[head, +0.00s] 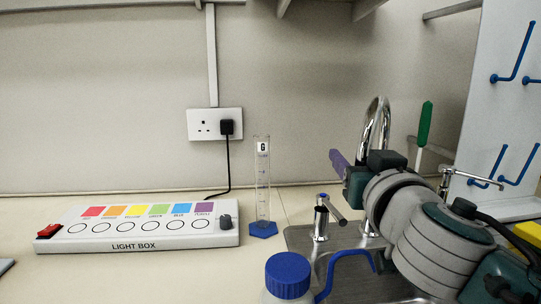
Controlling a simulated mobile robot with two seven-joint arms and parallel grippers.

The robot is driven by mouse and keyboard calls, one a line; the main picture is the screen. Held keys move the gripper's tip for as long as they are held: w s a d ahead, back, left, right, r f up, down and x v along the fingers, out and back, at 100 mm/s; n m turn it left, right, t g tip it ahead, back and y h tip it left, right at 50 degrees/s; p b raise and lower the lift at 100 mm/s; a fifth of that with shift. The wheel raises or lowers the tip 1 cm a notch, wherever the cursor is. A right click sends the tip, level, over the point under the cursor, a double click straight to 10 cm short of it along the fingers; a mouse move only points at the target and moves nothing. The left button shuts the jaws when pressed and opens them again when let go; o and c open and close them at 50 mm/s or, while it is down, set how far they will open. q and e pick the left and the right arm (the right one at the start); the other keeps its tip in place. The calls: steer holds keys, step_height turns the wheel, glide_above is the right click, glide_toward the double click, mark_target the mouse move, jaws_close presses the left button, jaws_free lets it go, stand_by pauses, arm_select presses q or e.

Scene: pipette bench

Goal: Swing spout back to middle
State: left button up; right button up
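The chrome spout (377,112) is a tall, narrow arch rising behind the sink (345,262), right of the picture's middle. Its lower part and outlet are largely hidden by my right arm, so its exact swing angle is unclear. My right gripper (341,164) comes in from the right, in front of the spout's arch. A purple finger part points up and left. Whether the fingers touch the spout or hold anything cannot be seen. My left gripper is not in view.
A chrome lever tap (321,218) stands left of the spout; another (447,182) is at right. A clear cylinder (262,185) and light box (138,228) stand left. A blue-capped bottle (288,276) is in front. A green-handled tool (424,125) stands behind my arm.

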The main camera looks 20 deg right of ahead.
jaws_close()
stand_by(1.2)
